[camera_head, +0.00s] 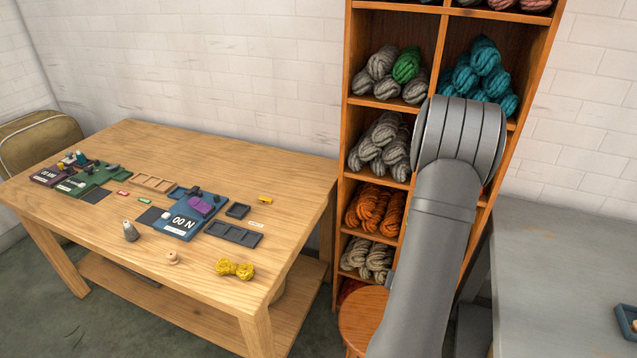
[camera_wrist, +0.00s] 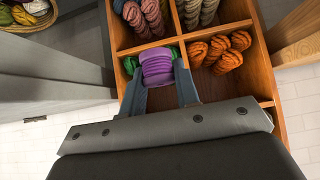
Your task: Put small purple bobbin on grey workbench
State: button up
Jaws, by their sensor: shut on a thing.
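The small purple bobbin (camera_wrist: 157,66) is between the two fingers of my gripper (camera_wrist: 160,82) in the wrist view. My gripper is shut on it, with the cubby shelf behind. In the head view my own arm hides the gripper and the bobbin. The grey workbench (camera_head: 560,262) is at the right of the head view, to the right of the shelf and my arm. The part of its top that shows is mostly bare.
A wooden shelf (camera_head: 344,140) with wool skeins stands behind my arm. A wooden table (camera_head: 110,215) at left bears boards, small parts and a yellow skein (camera_head: 235,269). A stool (camera_head: 362,318) stands by the shelf. A blue tray (camera_head: 625,322) sits at the workbench's right.

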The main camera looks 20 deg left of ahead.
jog(key=shift+w+a+r, duration=0.1)
jog(key=shift+w+a, duration=0.2)
jog(key=shift+w, duration=0.05)
jog(key=w+a+r+n+y, duration=0.1)
jog(key=w+a+r+n, duration=0.15)
jog(key=a, duration=1.05)
jog(key=w+a+r+n+y, duration=0.1)
jog(key=w+a+y, duration=0.15)
jog(key=a, duration=1.05)
jog(key=s+a+r+n, duration=0.1)
jog(key=a, duration=0.5)
jog(key=s+a+r+n+g+y, duration=0.1)
jog(key=s+a, duration=0.1)
jog(key=a, duration=0.5)
jog(key=s+a+r+n, duration=0.1)
jog(key=s+a, duration=0.1)
jog(key=a, duration=0.4)
jog(key=shift+s+a+r+y, duration=0.1)
jog(key=shift+s+a+y, duration=0.1)
jog(key=shift+a+y, duration=0.05)
jog(key=s+a+r+n+g+y, duration=0.1)
jog(key=s+a+r, duration=0.1)
jog(key=s+a, duration=0.3)
jog(key=s+a+r+n+g, duration=0.1)
jog(key=s+a, duration=0.4)
jog(key=a, duration=0.5)
jog(key=shift+r+n+y, duration=0.4)
jog(key=shift+r+n, duration=0.1)
jog(key=shift+n, duration=0.15)
jog(key=shift+a, duration=0.1)
